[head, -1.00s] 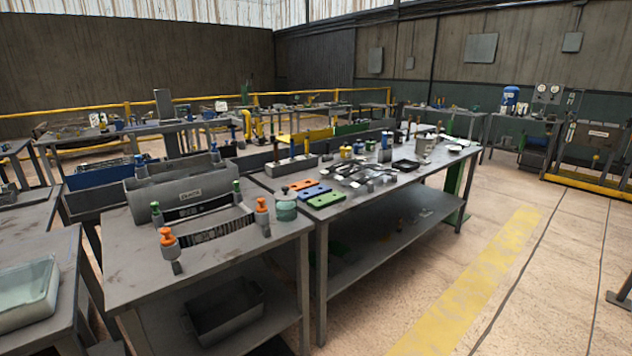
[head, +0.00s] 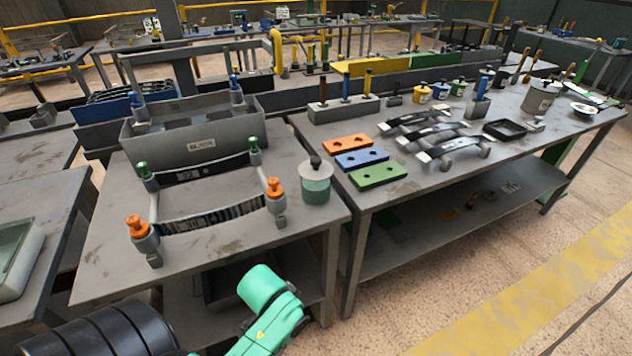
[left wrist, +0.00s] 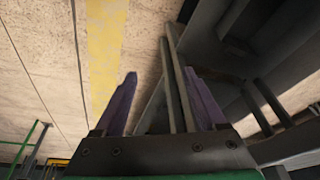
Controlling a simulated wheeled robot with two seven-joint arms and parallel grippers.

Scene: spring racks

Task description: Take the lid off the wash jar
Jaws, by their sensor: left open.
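A squat jar (head: 315,190) with a greenish body stands at the right edge of the near table in the head view. A grey lid (head: 315,169) with a dark knob sits on it. My left gripper (left wrist: 162,95) shows in the left wrist view, with two purple fingers spread apart and nothing between them. It points toward the floor and table legs, away from the jar. In the head view only green and black parts of my arm show at the bottom, below the table front. My right gripper is in neither view.
Orange-topped posts (head: 274,188) holding a dark strip stand left of the jar. A grey bin (head: 205,140) is behind. A green block (head: 378,174) lies on the table to the right, beside a blue one. A larger grey lidded pot (head: 538,99) stands farther right.

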